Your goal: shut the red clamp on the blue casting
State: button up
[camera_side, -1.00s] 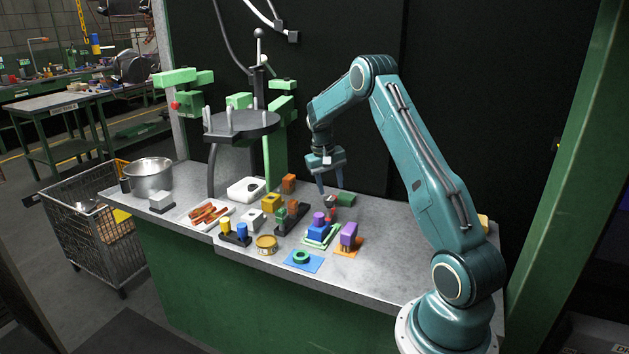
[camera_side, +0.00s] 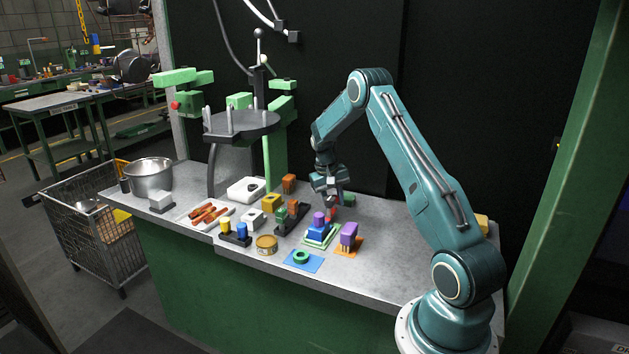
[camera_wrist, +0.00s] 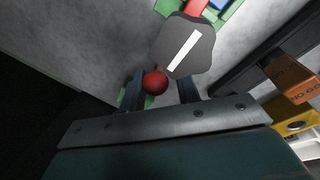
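My gripper (camera_wrist: 161,92) is open around the knob, with a gap at the right finger. It shows low over the clamp in the side view (camera_side: 331,204).
A purple block (camera_side: 348,235) on an orange plate stands close on the right. A dark holder with green and orange blocks (camera_side: 290,218) stands on the left. A blue plate with a green ring (camera_side: 302,258) lies in front. A grey disc with a white bar (camera_wrist: 186,46) is beyond the knob.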

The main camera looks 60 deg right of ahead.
jog(key=shift+c, duration=1.1)
jog(key=shift+s+m+y, duration=0.3)
jog(key=shift+s+m, duration=0.35)
jog(key=shift+m, duration=0.45)
jog(key=shift+c, duration=0.2)
jog(key=o, duration=0.9)
jog(key=shift+c, duration=0.2)
jog(key=shift+w, duration=0.1)
jog(key=shift+w+r, duration=0.2)
jog(key=shift+r, duration=0.6)
notch_tip(320, 180, up, 12)
jog(key=w+a, duration=0.1)
jog(key=shift+w+a, duration=0.15)
jog(key=shift+w, duration=0.25)
